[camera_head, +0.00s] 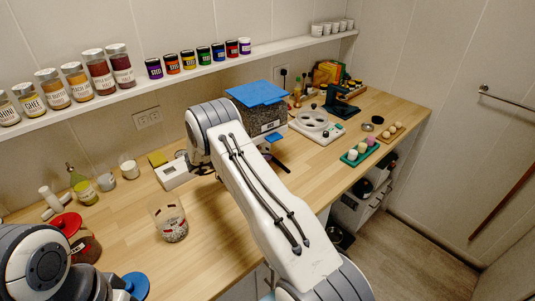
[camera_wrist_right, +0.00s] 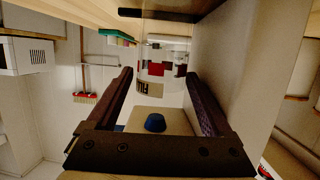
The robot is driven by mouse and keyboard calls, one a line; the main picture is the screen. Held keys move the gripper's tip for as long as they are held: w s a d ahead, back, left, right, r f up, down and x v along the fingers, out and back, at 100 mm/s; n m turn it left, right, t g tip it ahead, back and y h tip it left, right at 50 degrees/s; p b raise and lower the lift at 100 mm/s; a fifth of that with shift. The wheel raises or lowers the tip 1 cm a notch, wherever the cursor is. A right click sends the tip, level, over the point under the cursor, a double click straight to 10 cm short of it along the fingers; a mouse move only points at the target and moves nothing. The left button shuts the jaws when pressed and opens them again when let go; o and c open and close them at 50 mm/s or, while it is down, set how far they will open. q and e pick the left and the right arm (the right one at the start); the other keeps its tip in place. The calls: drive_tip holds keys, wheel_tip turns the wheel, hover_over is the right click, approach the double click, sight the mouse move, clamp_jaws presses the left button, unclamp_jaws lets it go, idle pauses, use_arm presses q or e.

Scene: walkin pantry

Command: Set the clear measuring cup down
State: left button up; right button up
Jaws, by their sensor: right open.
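A clear cup with red marks and dark, grainy contents near its bottom (camera_head: 172,222) stands upright on the wooden counter, left of my right arm; I take it to be the measuring cup. My right gripper is mostly hidden behind its own arm in the head view. In the right wrist view my right gripper (camera_wrist_right: 158,100) has its fingers wide apart. A clear shape with red patches and a label (camera_wrist_right: 152,72) shows between or beyond the fingers; contact cannot be told.
A white scale-like box (camera_head: 172,176), a small glass (camera_head: 129,168) and a red-lidded jar (camera_head: 84,246) stand nearby on the counter (camera_head: 120,222). A blue-lidded dispenser (camera_head: 257,95) stands behind my right arm. Jars line the wall shelf (camera_head: 130,88). Bare counter lies around the cup.

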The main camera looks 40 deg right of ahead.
drive_tip(key=b+v, duration=0.1)
drive_tip(key=v, duration=0.5)
drive_tip(key=shift+a+b, duration=0.3)
drive_tip(key=shift+a, duration=0.1)
drive_tip(key=shift+r, duration=0.1)
